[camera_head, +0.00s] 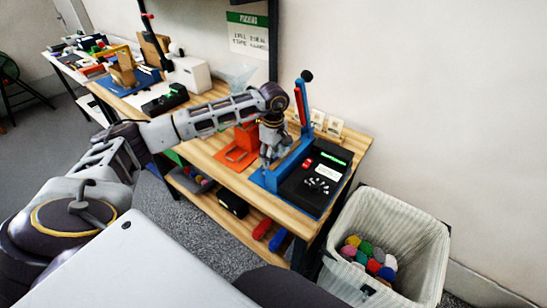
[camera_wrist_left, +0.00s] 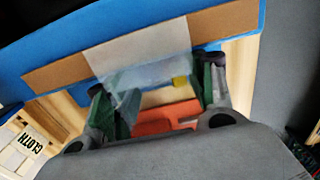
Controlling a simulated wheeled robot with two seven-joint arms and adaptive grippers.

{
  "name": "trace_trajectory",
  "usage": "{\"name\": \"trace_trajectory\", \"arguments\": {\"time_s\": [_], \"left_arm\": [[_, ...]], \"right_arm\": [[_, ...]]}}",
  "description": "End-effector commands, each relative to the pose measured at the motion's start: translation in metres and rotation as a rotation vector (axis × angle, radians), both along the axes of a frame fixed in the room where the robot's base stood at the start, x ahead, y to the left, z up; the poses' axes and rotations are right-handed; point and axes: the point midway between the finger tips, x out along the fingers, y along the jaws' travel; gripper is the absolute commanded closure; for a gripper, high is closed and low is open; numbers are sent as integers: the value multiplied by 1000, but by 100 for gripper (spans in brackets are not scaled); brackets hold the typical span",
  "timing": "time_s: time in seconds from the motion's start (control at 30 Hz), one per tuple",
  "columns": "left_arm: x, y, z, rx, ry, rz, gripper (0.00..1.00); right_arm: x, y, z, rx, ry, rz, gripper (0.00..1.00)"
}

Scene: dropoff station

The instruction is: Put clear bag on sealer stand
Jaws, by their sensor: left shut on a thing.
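My left gripper (camera_head: 270,152) reaches over the left side of the blue sealer stand (camera_head: 268,180). In the left wrist view, my left gripper (camera_wrist_left: 165,98) has its fingers on either side of the clear bag (camera_wrist_left: 140,48) and is shut on it. The bag is see-through, with a small yellow patch showing in or behind it. Its pale part overlaps the brown strip along the blue stand (camera_wrist_left: 225,20). I cannot tell whether the bag rests on the stand or hangs just over it. In the head view the gripper hides the bag. My right gripper is not in view.
A black device with a green display (camera_head: 318,172) is right of the gripper. The raised red and blue lever (camera_head: 301,103) stands behind it. An orange stand (camera_head: 238,150) is to the left. A white bin (camera_head: 425,240) with colored balls stands right of the wooden table (camera_head: 350,150).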

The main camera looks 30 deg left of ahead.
Motion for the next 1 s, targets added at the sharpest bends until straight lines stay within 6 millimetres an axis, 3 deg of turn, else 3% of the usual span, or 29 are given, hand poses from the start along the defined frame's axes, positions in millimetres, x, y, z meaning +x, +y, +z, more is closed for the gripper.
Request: {"name": "trace_trajectory", "arguments": {"time_s": [0.17, 0.63, 0.67, 0.7, 0.83, 1.0], "left_arm": [[0, 0, -11, 0, -1, 0, 72], [0, 0, -15, 0, -1, 1, 72], [0, 0, -15, 0, -1, 1, 44], [0, 0, -15, 0, -1, 1, 39], [0, 0, -14, 0, -1, 1, 24], [0, 0, -14, 0, -1, 1, 24]], "right_arm": [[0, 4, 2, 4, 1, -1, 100], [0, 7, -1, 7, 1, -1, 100], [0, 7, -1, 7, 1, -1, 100], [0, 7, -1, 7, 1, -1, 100], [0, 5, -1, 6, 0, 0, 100], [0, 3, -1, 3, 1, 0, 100]]}}
